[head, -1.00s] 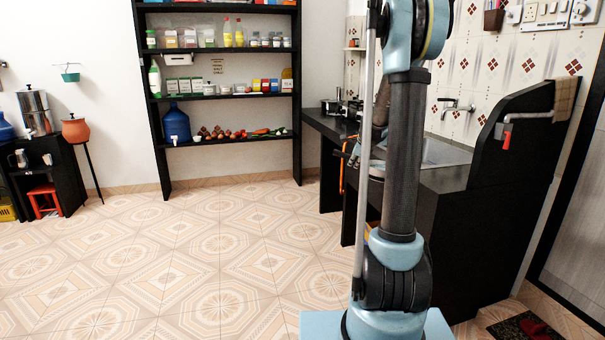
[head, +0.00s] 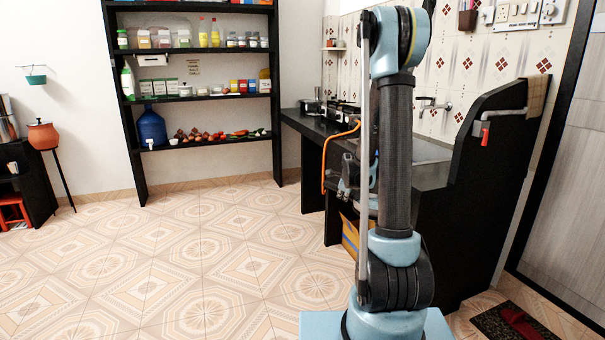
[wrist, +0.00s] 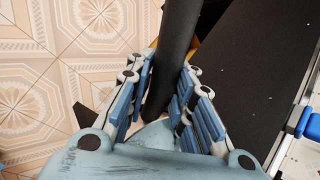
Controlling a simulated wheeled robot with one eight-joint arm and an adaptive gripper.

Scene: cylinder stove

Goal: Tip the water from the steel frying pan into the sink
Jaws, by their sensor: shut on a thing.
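My gripper (wrist: 162,76) is shut on a dark, rounded handle (wrist: 180,35), with blue-padded fingers on both sides of it. The handle runs up and out of the top of the wrist view. The pan body and any water in it are not visible in either view. In the head view my gripper (head: 348,182) is partly hidden behind my arm, beside the counter front. The steel sink (head: 430,150) is set in the black counter behind my arm, which covers part of it. A tap (head: 435,104) is on the tiled wall above.
The black counter (head: 312,128) runs back from the sink; its dark top also fills the right of the wrist view (wrist: 255,65). A raised black side panel (head: 490,150) bounds the sink. An orange hose (head: 325,165) and a cardboard box (head: 350,238) are by the counter. Floor at left is clear.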

